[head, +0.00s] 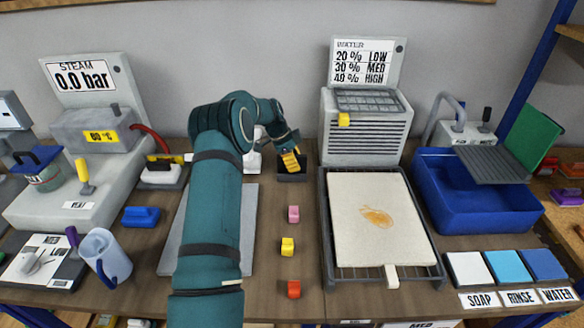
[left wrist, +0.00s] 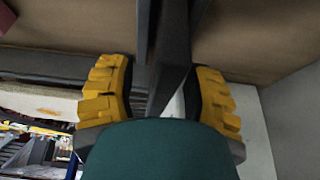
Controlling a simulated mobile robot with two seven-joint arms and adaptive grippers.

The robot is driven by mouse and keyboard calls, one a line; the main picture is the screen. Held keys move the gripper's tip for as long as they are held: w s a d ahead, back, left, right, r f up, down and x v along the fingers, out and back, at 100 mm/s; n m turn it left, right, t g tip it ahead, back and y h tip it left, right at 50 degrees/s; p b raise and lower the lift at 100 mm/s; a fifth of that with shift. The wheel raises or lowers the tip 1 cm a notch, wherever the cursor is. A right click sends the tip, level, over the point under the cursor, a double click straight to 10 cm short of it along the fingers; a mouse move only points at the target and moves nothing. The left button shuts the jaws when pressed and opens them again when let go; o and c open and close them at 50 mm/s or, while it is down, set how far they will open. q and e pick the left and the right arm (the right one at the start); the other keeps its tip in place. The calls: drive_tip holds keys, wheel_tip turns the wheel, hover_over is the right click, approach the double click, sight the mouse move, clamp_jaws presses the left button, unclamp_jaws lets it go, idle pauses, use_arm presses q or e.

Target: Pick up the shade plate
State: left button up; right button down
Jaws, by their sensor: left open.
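My left gripper (head: 292,160) reaches over the bench to a small dark block or holder (head: 292,175) beside the slatted unit. Its yellow fingers are open. In the left wrist view the gripper (left wrist: 160,95) has a dark grey upright bar or plate (left wrist: 172,60) between its fingers, with gaps on both sides. No label marks a shade plate, so I cannot tell whether this dark piece is it. The arm hides part of the bench behind it. My right gripper is not in view.
A slatted unit (head: 365,135) and a tray with a stained cream rug piece (head: 380,220) stand right of the gripper. Pink (head: 293,214), yellow (head: 287,246) and red (head: 293,289) blocks line the bench. A blue basin (head: 475,205) is further right.

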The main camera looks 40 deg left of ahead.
use_arm(q)
drive_tip(key=shift+f, duration=0.15)
idle(0.4)
clamp_jaws()
